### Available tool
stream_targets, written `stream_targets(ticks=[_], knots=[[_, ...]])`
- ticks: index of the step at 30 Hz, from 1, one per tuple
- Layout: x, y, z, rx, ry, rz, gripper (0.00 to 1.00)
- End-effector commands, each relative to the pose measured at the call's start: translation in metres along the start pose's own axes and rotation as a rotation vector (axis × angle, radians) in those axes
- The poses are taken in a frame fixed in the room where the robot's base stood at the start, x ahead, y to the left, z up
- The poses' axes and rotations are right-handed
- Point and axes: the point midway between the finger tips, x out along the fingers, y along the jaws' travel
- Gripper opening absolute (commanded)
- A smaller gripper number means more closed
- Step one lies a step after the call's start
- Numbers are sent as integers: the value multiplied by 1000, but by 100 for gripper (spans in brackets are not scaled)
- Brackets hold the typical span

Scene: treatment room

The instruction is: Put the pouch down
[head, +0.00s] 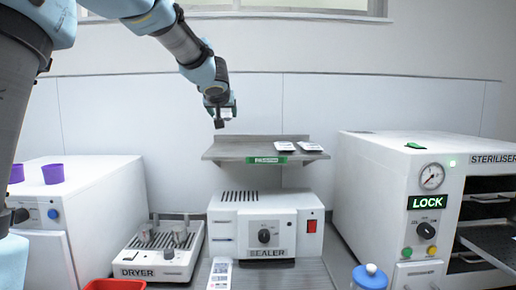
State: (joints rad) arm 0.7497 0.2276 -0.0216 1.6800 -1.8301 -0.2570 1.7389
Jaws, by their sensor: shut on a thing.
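My gripper (221,115) is high in the middle of the head view, above the left part of a grey shelf and apart from it. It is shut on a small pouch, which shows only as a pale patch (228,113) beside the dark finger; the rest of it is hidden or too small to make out. The shelf (236,153) has a green label reading PASSED on its front edge. Two white pouches (285,146) (311,147) lie side by side on its right part. Its left part looks bare.
Below the shelf stands a white sealer (238,236), with a white strip-like item (220,273) in front. A dryer tray (150,256) with metal cups is left of it, and a steriliser (385,190) with its door open is right. A blue-lidded jar (370,277) stands at the front.

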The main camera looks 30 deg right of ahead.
Motion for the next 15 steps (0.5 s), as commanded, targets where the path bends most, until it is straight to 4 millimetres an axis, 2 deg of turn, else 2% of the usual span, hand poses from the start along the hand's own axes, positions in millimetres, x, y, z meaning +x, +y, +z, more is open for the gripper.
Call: stream_targets(ticks=[10,15], knots=[[20,1,50,2,0,2,18],[25,0,60,0,0,1,18]])
